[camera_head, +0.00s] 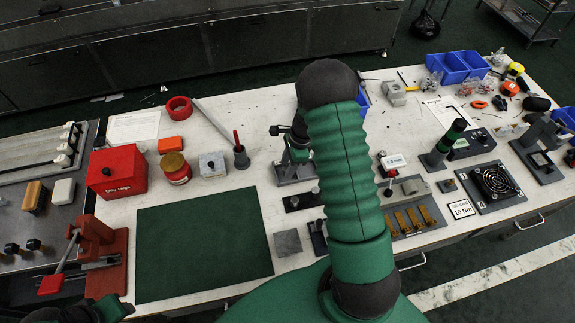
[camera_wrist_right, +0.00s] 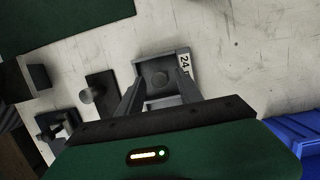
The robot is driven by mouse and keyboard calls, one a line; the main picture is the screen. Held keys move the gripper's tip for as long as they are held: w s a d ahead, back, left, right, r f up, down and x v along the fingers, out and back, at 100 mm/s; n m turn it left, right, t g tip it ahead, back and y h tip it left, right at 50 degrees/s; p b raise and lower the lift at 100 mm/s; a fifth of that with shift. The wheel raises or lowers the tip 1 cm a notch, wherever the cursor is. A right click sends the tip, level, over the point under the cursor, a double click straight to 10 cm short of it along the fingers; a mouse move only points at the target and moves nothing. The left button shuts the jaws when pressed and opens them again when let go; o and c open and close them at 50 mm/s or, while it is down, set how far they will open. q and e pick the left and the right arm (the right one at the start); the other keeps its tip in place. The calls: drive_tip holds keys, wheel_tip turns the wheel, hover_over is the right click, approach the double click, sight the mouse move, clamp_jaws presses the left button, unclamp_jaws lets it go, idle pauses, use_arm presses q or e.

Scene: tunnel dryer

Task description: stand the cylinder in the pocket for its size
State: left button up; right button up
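My right gripper (camera_head: 298,156) is above a grey block in the middle of the bench, partly hidden by my own arm. In the right wrist view its two fingers (camera_wrist_right: 158,82) are spread apart, one on each side of a round grey shape (camera_wrist_right: 160,78). This shape lies within the square grey block (camera_wrist_right: 152,65), which bears a white "24" label. I cannot tell whether it is a cylinder's top or the pocket itself. The fingers do not visibly touch it. Of my left arm only dark and green parts show at the bottom left; its fingers cannot be made out.
A dark plate with a round knob (camera_wrist_right: 87,95) is beside the block. A grey square plate (camera_head: 288,242) lies near the green mat (camera_head: 200,245). A grey cup with a red-handled tool (camera_head: 241,158) stands to the left. Blue bins (camera_head: 458,66) are at the back right.

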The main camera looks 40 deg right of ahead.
drive_tip(key=v, duration=1.2)
drive_tip(key=s+a+r+n+h, duration=0.1)
drive_tip(key=s+a+n, duration=0.2)
drive_tip(key=a+n, duration=0.4)
drive_tip(key=s+a+r+n, duration=0.1)
drive_tip(key=s+a+n, duration=0.2)
drive_tip(key=a+n, duration=0.5)
drive_tip(key=s+a+r+n+t+h, duration=0.1)
drive_tip(key=s+a+n, duration=0.1)
drive_tip(key=a+n, duration=0.5)
drive_tip(key=shift+s+a+n+h+p, duration=0.2)
drive_tip(key=shift+s+n+h+p, duration=0.15)
drive_tip(key=shift+n, duration=0.55)
drive_tip(key=shift+s+d, duration=0.1)
drive_tip(key=shift+d, duration=0.25)
